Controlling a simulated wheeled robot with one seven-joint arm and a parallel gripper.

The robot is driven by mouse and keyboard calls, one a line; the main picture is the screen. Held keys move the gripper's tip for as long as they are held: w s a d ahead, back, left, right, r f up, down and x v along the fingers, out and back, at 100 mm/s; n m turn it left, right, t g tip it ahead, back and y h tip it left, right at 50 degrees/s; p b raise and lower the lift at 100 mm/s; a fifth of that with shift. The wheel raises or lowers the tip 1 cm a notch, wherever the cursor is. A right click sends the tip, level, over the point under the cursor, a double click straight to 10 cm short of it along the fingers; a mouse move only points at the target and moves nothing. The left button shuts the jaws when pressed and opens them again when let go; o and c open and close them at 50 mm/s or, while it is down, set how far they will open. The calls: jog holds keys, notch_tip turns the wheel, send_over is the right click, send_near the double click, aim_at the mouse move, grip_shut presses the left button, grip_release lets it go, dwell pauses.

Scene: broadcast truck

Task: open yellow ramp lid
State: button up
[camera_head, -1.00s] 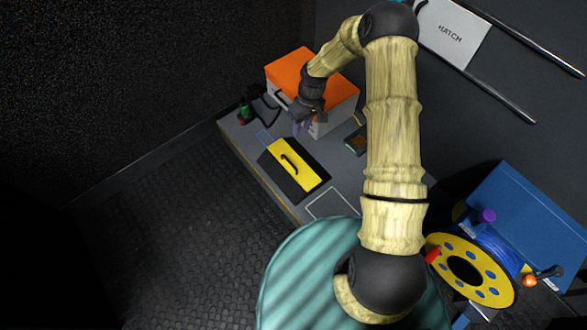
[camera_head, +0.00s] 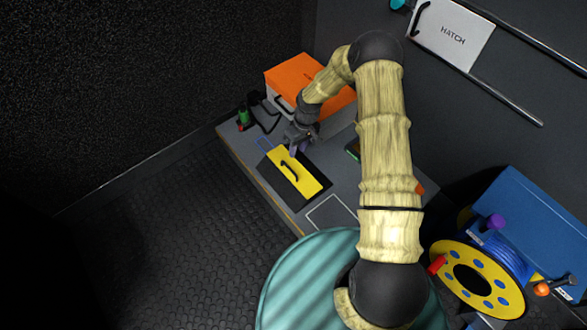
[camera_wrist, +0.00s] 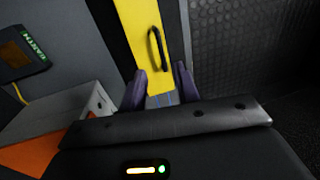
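The yellow ramp lid (camera_head: 300,178) lies on the dark ramp on the grey bench, with a black bar handle (camera_head: 289,170) on top. The lid looks shut. In the wrist view the lid (camera_wrist: 142,30) and its handle (camera_wrist: 156,48) run upward just beyond my fingertips. My gripper (camera_head: 296,150) is over the lid's far end, short of the handle. In the wrist view my gripper (camera_wrist: 160,85) shows two purple fingers apart with nothing between them. Whether a finger touches the lid cannot be told.
An orange-topped grey case (camera_head: 285,80) stands behind my gripper. A small dark device with a green display (camera_wrist: 22,55) lies beside the ramp. A green-and-red item (camera_head: 243,118) with a black cable sits at the bench's left end. A blue box (camera_head: 520,220) and yellow reel (camera_head: 490,295) stand at right.

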aim_at(292, 171)
jog(key=f+b, duration=0.1)
jog(key=f, duration=0.2)
jog(key=a+f+b, duration=0.1)
jog(key=f, duration=0.2)
jog(key=s+f+b, duration=0.1)
jog(key=f, duration=0.3)
jog(key=shift+a+f+b, duration=0.1)
jog(key=shift+a+b, duration=0.2)
jog(key=shift+a, duration=0.05)
grip_shut()
